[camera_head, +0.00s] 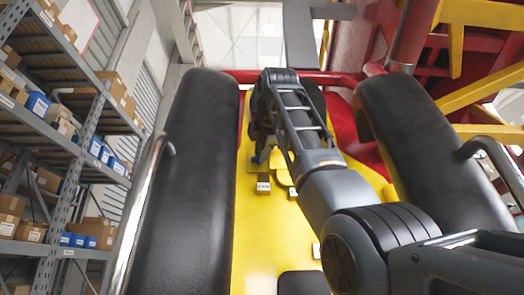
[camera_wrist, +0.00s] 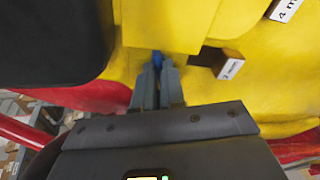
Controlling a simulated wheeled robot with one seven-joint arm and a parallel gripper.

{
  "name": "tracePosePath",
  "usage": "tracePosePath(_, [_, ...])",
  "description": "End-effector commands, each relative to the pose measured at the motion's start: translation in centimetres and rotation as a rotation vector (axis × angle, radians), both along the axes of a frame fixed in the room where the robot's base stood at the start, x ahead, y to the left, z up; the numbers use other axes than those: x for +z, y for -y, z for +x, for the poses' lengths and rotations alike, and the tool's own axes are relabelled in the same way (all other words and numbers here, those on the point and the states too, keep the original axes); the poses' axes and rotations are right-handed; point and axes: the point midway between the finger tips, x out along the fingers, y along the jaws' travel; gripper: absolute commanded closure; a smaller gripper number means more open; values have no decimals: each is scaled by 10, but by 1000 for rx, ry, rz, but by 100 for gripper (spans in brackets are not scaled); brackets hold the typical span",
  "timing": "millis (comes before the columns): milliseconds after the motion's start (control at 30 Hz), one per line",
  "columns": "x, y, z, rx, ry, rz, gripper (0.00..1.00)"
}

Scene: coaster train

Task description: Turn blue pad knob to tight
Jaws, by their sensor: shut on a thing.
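The blue pad knob (camera_wrist: 157,59) shows as a small blue piece between my fingertips in the wrist view. It sits at the edge of a yellow block on the yellow seat shell (camera_wrist: 110,66). My gripper (camera_wrist: 158,72) is shut on it. The fingers cover most of the knob, so its turn angle and any tight mark are hidden. In the head view my gripper (camera_head: 262,158) reaches down onto the yellow seat between two black pads, and the knob cannot be made out there.
A small block labelled 2 (camera_wrist: 229,66) stands just right of my fingers, and one labelled 4 (camera_wrist: 284,10) is farther off. Black pads (camera_head: 187,185) and (camera_head: 425,150) flank my arm, with metal handles outside them. Shelves of boxes (camera_head: 75,130) stand at the left.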

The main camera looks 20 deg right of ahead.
Motion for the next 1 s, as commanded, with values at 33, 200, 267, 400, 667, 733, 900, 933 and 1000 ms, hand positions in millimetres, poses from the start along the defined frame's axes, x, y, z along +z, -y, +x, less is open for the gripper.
tracePosePath(33, [-2,1,0,-11,9,36,100])
tracePosePath(200, [-3,1,0,-39,47,155,100])
tracePosePath(267, [-3,1,0,-48,58,190,100])
tracePosePath(400, [-3,1,0,-64,81,256,100])
tracePosePath(667, [-4,1,0,-80,101,321,100])
tracePosePath(733, [-4,1,0,-81,103,328,100])
tracePosePath(900, [-4,1,0,-83,104,335,100])
tracePosePath(933, [-4,1,0,-83,104,335,100])
tracePosePath(1000, [-4,1,0,-83,104,334,100])
